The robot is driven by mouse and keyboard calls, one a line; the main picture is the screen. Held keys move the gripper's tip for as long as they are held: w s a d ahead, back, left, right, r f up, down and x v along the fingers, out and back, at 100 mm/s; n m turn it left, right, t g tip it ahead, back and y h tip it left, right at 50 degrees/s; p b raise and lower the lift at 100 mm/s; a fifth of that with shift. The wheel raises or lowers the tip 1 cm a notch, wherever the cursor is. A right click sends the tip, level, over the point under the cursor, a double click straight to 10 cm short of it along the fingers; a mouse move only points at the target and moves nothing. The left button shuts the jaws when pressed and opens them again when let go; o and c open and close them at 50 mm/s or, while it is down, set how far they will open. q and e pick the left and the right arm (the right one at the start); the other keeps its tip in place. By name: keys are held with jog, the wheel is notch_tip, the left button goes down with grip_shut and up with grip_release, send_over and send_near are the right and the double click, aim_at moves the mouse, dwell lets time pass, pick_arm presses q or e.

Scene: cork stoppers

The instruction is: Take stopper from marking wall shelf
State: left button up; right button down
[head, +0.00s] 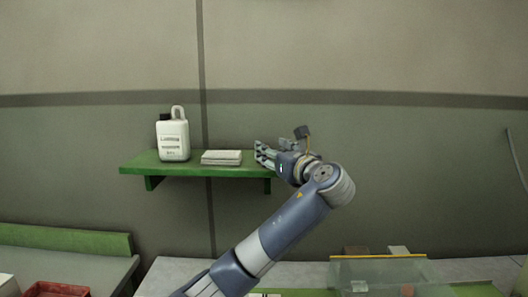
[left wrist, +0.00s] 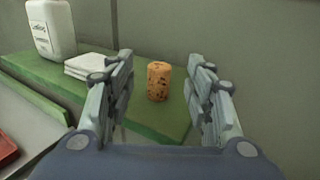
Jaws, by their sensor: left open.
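A cork stopper (left wrist: 158,82) stands upright on the green wall shelf (left wrist: 38,72), near the shelf's right end, in the left wrist view. It lies between the two fingers of my left gripper (left wrist: 166,75) in the picture, with a gap on each side. The fingers are open and hold nothing. In the head view my left gripper (head: 262,156) is at the right end of the shelf (head: 140,165), and the stopper is hidden there behind it. My right gripper shows in neither view.
A white jug (head: 173,141) and a white stack (head: 221,157) stand on the shelf left of my gripper. The wall is close behind. Below are a red crate (head: 55,290), and a clear box with a yellow edge (head: 378,257) on a bench.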

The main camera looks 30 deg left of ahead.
pick_arm(q)
jog(key=p+x, duration=0.2)
jog(key=x, duration=0.3)
jog(key=shift+f, duration=0.2)
jog(key=shift+w+a, duration=0.15)
jog(key=shift+a, duration=0.15)
jog(key=shift+f, duration=0.1)
jog(key=c, duration=0.7)
jog(key=shift+c, duration=0.6)
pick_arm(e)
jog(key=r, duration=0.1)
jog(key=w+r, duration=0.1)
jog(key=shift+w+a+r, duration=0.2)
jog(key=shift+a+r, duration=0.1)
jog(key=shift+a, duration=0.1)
